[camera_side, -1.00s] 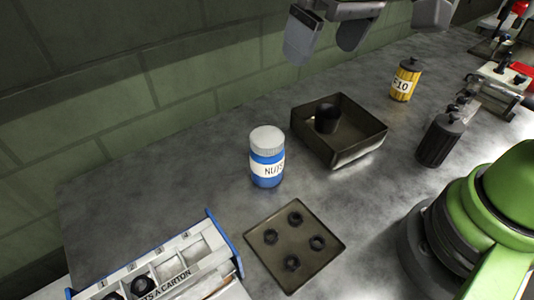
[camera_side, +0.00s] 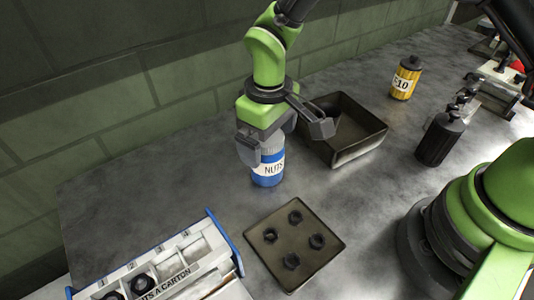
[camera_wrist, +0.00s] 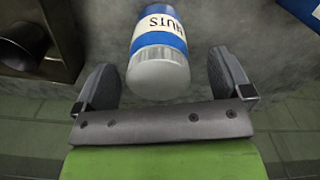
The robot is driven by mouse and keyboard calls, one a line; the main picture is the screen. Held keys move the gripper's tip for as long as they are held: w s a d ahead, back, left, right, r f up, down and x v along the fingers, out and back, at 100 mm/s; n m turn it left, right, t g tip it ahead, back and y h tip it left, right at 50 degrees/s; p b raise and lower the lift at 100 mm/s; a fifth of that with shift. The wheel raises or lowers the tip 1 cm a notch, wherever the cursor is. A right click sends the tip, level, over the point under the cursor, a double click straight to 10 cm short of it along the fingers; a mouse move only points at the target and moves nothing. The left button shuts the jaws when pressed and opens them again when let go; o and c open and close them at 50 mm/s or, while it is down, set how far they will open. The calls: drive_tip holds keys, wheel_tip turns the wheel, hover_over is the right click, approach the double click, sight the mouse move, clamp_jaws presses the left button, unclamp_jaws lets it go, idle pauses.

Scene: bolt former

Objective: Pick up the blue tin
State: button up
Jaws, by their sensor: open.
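The blue tin (camera_side: 268,170) stands upright on the grey bench, with a white label reading NUTS and a light grey lid. My gripper (camera_side: 284,143) is above it, pointing down, with its fingers spread and the tin's top partly hidden behind it. In the wrist view the tin (camera_wrist: 158,48) shows its grey lid close to the palm, between my open fingers (camera_wrist: 162,82). The lid lies roughly midway between the two fingers. I see no contact with the tin.
A deep square tray (camera_side: 362,153) holding a dark cup stands close behind right. A flat plate (camera_side: 262,254) with several nuts lies in front. A white carton rack (camera_side: 205,258) is at lower left. A yellow tin (camera_side: 405,78) and a dark bottle (camera_side: 435,146) stand right.

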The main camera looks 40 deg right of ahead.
drive_tip(key=f, duration=0.3)
drive_tip(key=shift+w+f, duration=0.25)
drive_tip(key=shift+f, duration=0.05)
drive_tip(key=c, duration=1.1)
drive_tip(key=shift+r, duration=0.1)
